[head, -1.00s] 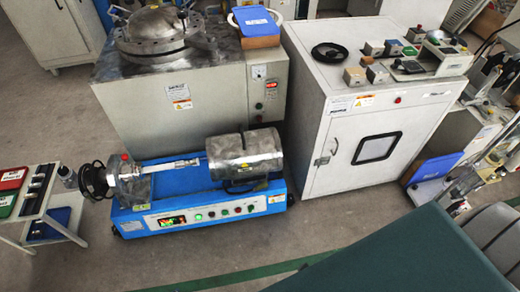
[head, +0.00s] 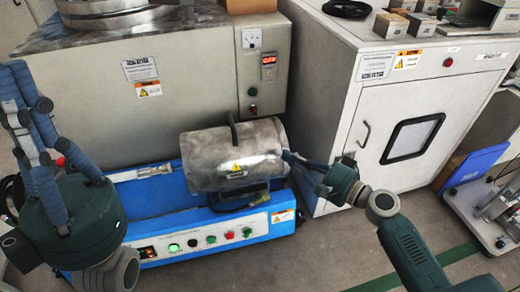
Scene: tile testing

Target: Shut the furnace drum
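The furnace drum (head: 215,160) is a grey metal cylinder lying on the blue machine base (head: 160,210). A dark curved handle (head: 232,127) stands over its top. I see no open gap on its front, but its back side is hidden. My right gripper (head: 290,158) is at the drum's right end, its fingertips at or very close to the end face; contact and finger opening are unclear. My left gripper (head: 45,125) is large at the left, its fingers spread and empty, apart from the drum.
A big grey cabinet (head: 150,90) stands close behind the drum. A white oven cabinet (head: 345,85) with a window stands at the right, with small boxes on top.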

